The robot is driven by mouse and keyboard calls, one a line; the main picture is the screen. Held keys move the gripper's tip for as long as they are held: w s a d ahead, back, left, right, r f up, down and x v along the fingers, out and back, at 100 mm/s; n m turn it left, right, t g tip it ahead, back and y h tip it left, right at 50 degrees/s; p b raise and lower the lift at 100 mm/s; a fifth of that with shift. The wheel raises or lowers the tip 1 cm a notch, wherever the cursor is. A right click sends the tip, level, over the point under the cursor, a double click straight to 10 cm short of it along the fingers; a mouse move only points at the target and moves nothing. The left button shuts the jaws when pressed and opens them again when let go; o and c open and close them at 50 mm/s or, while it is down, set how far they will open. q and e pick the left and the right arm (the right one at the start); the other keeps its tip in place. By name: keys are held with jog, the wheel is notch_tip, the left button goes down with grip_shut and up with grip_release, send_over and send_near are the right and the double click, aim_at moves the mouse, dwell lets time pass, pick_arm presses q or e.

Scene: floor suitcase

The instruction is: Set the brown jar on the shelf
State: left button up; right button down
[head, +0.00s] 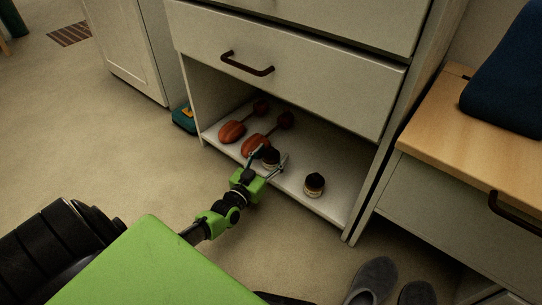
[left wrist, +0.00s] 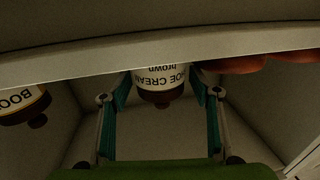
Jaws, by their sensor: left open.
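The brown jar (head: 271,157), dark-lidded, appears upright on the low white shelf (head: 328,208). In the left wrist view, which is upside down, the jar (left wrist: 160,82) shows a white label reading "SHOE CREAM brown"; its base is hidden by the shelf's edge. My left gripper (head: 270,161) is open, with one finger on each side of the jar. In the left wrist view the gripper (left wrist: 161,100) shows a gap to each finger. My right gripper is not in view.
A second jar (head: 314,185), labelled "BOO…" in the left wrist view (left wrist: 24,104), stands to the right on the shelf. Orange-brown shoe trees (head: 233,130) lie left and behind. A closed drawer (head: 290,75) hangs above. Grey slippers (head: 375,279) lie on the floor.

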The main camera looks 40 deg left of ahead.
pick_arm(q)
jog(key=s+d+p, duration=0.1)
jog(key=s+p, duration=0.5)
jog(key=s, duration=0.6)
